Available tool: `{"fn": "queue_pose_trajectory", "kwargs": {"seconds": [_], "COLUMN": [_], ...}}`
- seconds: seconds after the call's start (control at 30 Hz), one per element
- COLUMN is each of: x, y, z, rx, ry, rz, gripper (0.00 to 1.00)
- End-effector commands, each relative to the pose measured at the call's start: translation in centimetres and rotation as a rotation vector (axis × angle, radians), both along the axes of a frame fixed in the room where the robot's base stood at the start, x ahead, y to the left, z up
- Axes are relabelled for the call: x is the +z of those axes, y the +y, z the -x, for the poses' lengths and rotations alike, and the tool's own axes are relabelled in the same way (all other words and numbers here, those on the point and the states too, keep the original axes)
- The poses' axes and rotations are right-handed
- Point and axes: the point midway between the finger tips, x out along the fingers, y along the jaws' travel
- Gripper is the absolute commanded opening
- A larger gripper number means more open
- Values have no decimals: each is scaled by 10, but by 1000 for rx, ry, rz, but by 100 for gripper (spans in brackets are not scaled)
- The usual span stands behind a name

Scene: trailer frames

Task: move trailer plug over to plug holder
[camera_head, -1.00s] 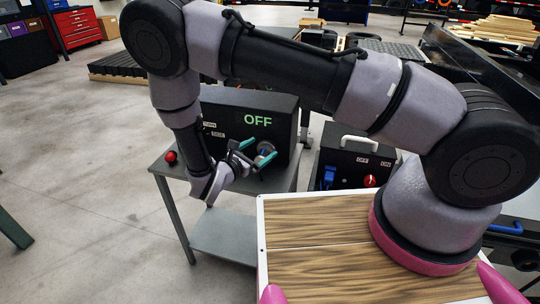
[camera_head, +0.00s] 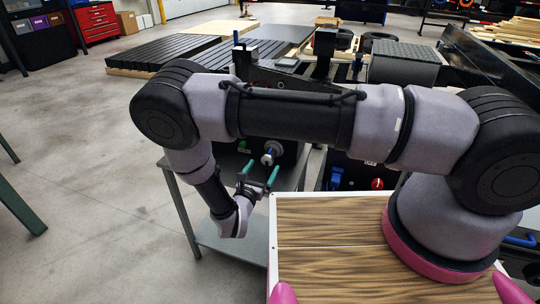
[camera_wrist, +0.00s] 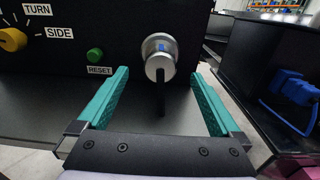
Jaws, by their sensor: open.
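A silver round plug-like part (camera_wrist: 160,57) with a blue centre sits at the front of a black control box (camera_wrist: 230,12); a dark bar hangs below it. I cannot tell if it is the trailer plug or a socket. In the head view the silver part (camera_head: 272,151) is just beyond my fingertips. My gripper (camera_head: 259,174) is open and empty, its teal fingers pointing at the silver part. In the wrist view the fingers (camera_wrist: 160,78) stand left and right of it, apart from it. A blue connector (camera_wrist: 296,88) with a blue cable is at the right, outside the fingers; it also shows in the head view (camera_head: 335,178).
The control box stands on a grey table (camera_head: 184,205). Its face has a yellow knob (camera_wrist: 12,39) and a green reset button (camera_wrist: 95,55). A second black box with a red knob (camera_head: 377,183) stands to the right.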

Motion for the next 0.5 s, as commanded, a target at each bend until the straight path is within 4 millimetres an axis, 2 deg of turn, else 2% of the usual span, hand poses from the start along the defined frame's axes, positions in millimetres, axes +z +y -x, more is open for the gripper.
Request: {"fn": "queue_pose_trajectory", "kwargs": {"seconds": [0.3, 0.5], "x": [0, 0], "y": [-16, -24], "z": [-42, -64], "rx": [-2, -1], "ry": [-1, 0], "rz": [-1, 0], "gripper": [100, 100]}}
